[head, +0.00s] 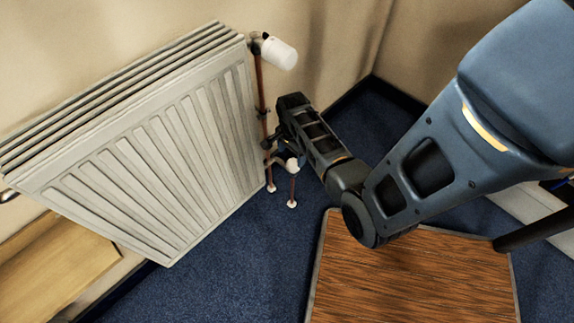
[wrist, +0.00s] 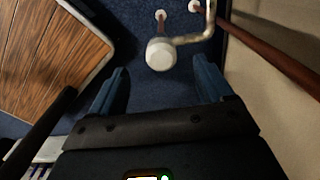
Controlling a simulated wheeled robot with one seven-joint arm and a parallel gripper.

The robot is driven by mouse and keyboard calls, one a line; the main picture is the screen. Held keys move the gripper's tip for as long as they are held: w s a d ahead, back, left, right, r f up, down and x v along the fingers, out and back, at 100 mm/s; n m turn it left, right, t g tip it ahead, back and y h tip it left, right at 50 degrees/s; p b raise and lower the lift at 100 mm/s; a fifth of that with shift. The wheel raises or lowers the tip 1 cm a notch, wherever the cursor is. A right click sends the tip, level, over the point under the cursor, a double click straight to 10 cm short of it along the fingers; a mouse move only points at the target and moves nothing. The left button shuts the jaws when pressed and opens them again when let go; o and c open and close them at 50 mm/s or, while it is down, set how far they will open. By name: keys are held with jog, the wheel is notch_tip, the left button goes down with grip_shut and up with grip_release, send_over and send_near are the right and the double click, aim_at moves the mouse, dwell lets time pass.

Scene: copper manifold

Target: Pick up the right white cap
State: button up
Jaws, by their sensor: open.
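A white cap (wrist: 160,54) sits on the end of a bent pale pipe in the wrist view, just beyond and between my fingers. In the head view this low white cap (head: 292,164) shows beside the copper pipes, near the radiator's lower right corner. A larger white cap (head: 278,52) is on the valve at the radiator's upper right corner. My gripper (wrist: 157,80) is open and empty, with one blue finger on each side below the cap, and no contact shows. In the head view its fingers are partly hidden by my wrist.
The white radiator (head: 160,150) stands left of my arm, with a vertical copper pipe (head: 261,95) at its right edge. White floor collars (wrist: 160,15) surround the pipes. A wood-topped table (head: 410,275) stands below my arm. Blue carpet (head: 240,240) lies between.

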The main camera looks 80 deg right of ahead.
aim_at(293, 162)
jog(key=f, duration=0.2)
jog(key=f+b, duration=0.1)
jog(key=f, duration=0.1)
jog(key=d+f+b, duration=0.1)
jog(key=f, duration=0.1)
jog(key=shift+s, duration=0.3)
jog(key=shift+a, duration=0.1)
jog(key=c, duration=1.1)
